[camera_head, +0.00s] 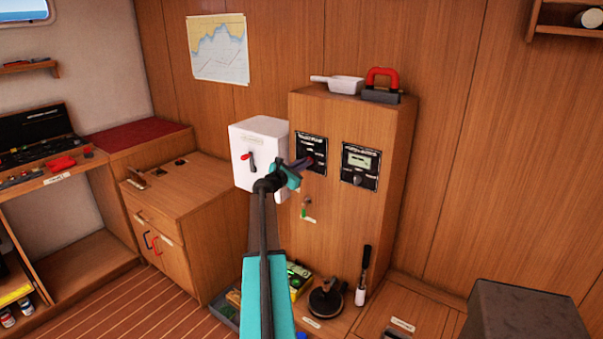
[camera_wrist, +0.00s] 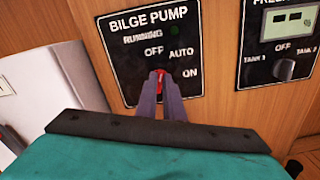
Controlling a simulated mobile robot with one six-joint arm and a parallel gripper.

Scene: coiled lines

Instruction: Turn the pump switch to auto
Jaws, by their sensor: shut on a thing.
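The black bilge pump panel (camera_head: 311,153) is on the front of the wooden cabinet. In the wrist view the panel (camera_wrist: 150,50) reads BILGE PUMP, RUNNING, OFF, AUTO and ON. A small red switch (camera_wrist: 159,77) shows between my fingertips below the word OFF. My gripper (camera_wrist: 160,84) is shut on this switch, and its fingers hide most of it, so I cannot tell which position it points to. In the head view my gripper (camera_head: 308,161) reaches the panel from the left and covers part of its lower area.
A second panel (camera_head: 360,164) with a display and knob is to the right. A white box (camera_head: 258,152) with a red handle is close on the left. A key (camera_head: 307,202) hangs below. A white scoop (camera_head: 338,83) and a red-handled item (camera_head: 382,84) sit on the cabinet.

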